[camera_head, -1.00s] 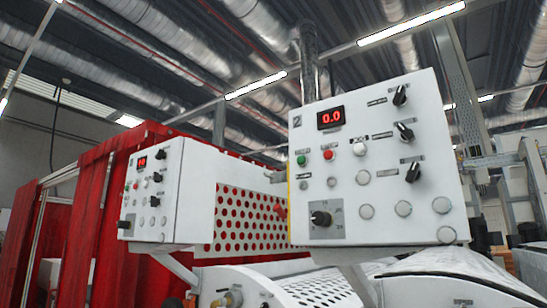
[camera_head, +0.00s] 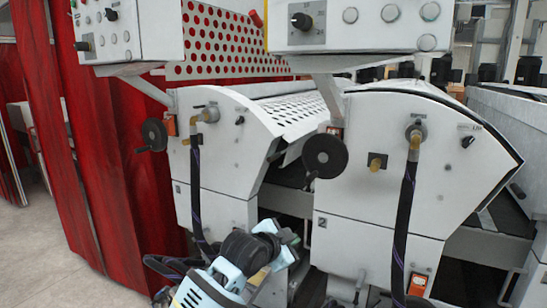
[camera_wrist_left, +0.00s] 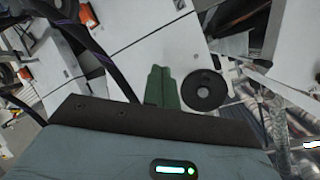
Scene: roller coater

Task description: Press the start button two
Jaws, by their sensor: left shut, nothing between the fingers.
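The white control panel of unit two (camera_head: 340,38) shows only its lower part at the top of the head view, with a black knob (camera_head: 301,21) and several pale round buttons. Its green start button is out of view above the picture edge. My left gripper (camera_head: 293,240) is low in the head view, in front of the machine and well below the panel. In the left wrist view its green fingers (camera_wrist_left: 163,87) are together with nothing between them. My right gripper is not in view.
The white machine body (camera_head: 425,165) carries a black handwheel (camera_head: 325,156) and a dark hose (camera_head: 404,215) at its front. A second control panel (camera_head: 160,30) stands at the upper left beside a red curtain (camera_head: 85,140). Grey floor (camera_head: 40,245) is clear at lower left.

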